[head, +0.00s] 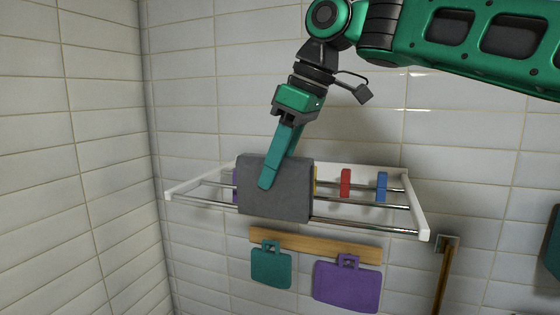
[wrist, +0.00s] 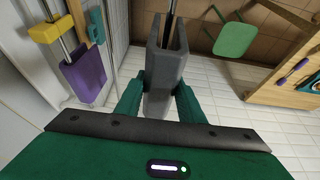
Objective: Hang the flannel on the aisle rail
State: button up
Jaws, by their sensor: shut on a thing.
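The flannel (head: 295,195) is a dark grey folded cloth in front of the white rack. My gripper (head: 268,182) is shut on it, with one teal finger across its front face. In the wrist view the fingers (wrist: 160,104) press both sides of the fold of the flannel (wrist: 163,75), and its two flaps stand apart. A dark rod shows in the gap between the flaps. The aisle rail, taken as the rack's front rod (head: 365,228), runs out to the right of the flannel. The flannel hides part of the rods, so contact with the rail cannot be told.
Red (head: 345,183) and blue (head: 381,187) clips sit on the rack's rear part. A yellow and a purple piece are partly hidden by the flannel. A tiled wall stands close at left.

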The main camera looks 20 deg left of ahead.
aim_at(276, 211)
jog(key=shift+f, duration=4.25)
